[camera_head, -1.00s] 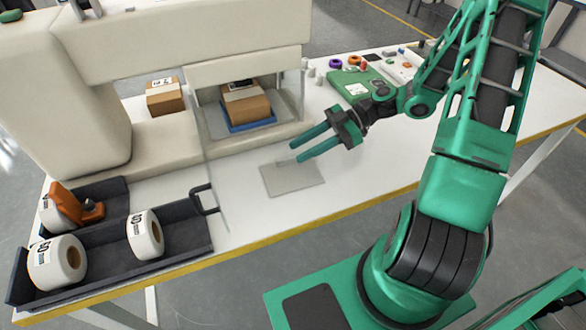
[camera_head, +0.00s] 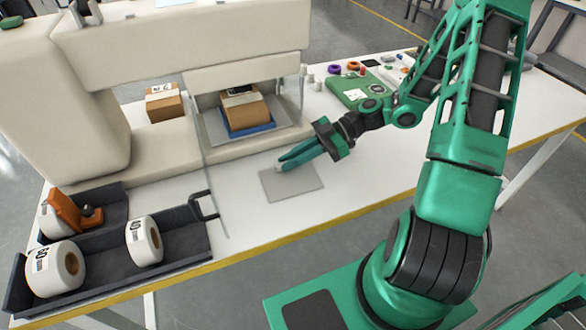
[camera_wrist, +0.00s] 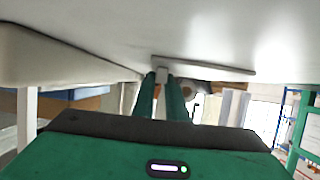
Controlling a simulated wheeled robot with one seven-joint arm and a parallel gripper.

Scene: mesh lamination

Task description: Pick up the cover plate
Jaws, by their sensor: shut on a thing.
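The cover plate (camera_head: 297,184) is a thin grey rectangle lying on the white table in front of the machine. In the wrist view, it shows edge-on as a thin slab (camera_wrist: 215,67) close to the table surface, with a small light block at its edge between my fingertips. My gripper (camera_head: 280,167) is low over the plate's far left part, its green fingers close together on that small block. The fingers also show in the wrist view (camera_wrist: 161,78). I cannot tell any gap between plate and table.
A cardboard box (camera_head: 246,112) sits on a blue tray in the machine opening behind the plate. A dark bin (camera_head: 100,264) with white rolls is at the left. A green device (camera_head: 360,90) and small items lie at the back right. The table right of the plate is clear.

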